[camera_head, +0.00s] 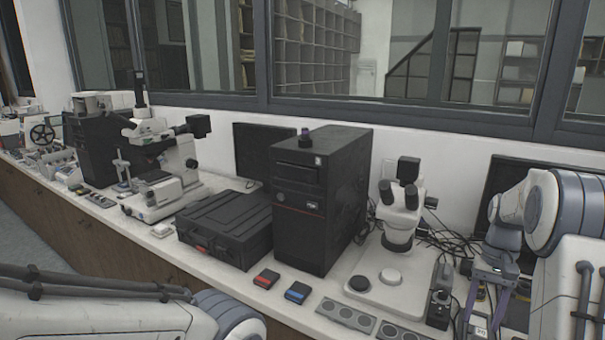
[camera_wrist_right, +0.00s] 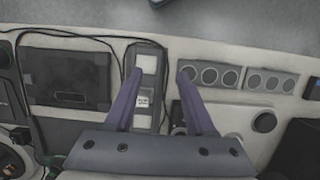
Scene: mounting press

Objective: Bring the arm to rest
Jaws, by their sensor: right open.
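My right arm comes in from the right in the head view, with its gripper (camera_head: 488,300) pointing down over the right part of the bench. In the right wrist view its two purple fingers (camera_wrist_right: 160,75) are spread apart, with nothing held between them. A narrow grey block with white labels (camera_wrist_right: 146,62) lies below, between the fingers in that view. I cannot tell the height of the fingertips above it. A link of my left arm crosses the bottom left of the head view. My left gripper is out of view.
A black tower unit (camera_head: 315,200) and a black case (camera_head: 225,228) stand mid-bench. A stereo microscope (camera_head: 400,215) stands beside the gripper, with cables (camera_head: 450,240) behind. Red (camera_head: 266,278) and blue (camera_head: 297,291) boxes and a grey panel with round discs (camera_head: 345,315) lie along the front.

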